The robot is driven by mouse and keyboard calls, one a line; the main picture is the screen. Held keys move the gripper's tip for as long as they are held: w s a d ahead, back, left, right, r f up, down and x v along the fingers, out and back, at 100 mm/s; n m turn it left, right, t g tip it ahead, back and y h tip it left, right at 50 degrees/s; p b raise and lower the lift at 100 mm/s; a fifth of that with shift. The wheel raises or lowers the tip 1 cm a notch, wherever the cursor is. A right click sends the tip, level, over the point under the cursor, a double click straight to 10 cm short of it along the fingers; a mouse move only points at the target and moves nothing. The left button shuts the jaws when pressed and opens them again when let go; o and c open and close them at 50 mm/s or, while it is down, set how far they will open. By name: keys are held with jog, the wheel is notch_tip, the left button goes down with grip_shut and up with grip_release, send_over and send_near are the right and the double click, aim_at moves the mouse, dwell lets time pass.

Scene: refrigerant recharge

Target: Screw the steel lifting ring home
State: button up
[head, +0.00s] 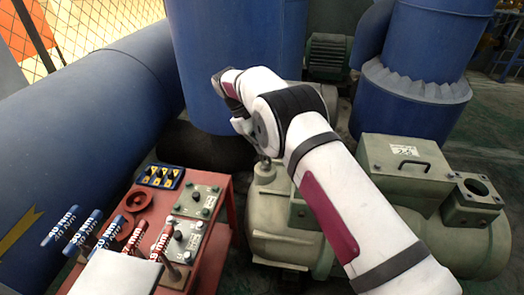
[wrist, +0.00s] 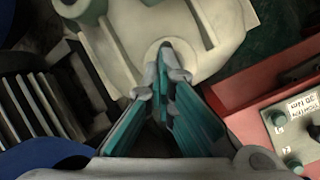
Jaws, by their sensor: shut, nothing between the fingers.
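The steel lifting ring (head: 264,163) is a small grey metal piece on the raised pale boss of the green machine in the head view. In the wrist view a narrow grey piece (wrist: 164,54), seemingly the ring edge-on, stands over the round pale boss at the fingertips. My gripper (wrist: 163,86) has teal fingers, shut with nothing held between them, pointing down at the ring. Whether the fingertips touch the ring I cannot tell. In the head view my wrist hides most of the gripper, and the ring's thread is hidden.
The green machine (head: 408,157) lies below and right of my arm. A red cart (head: 221,228) at the left carries control boxes, a blue tray (head: 160,177) and several torque-labelled tools. Large blue pipes (head: 237,60) stand behind and left. Dark fins (wrist: 45,100) flank the boss.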

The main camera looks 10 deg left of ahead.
jog(key=o, duration=0.6)
jog(key=shift+d+f, duration=0.15)
jog(key=shift+f, duration=0.05)
jog(key=shift+r, duration=0.15)
notch_tip(320, 180, up, 10)
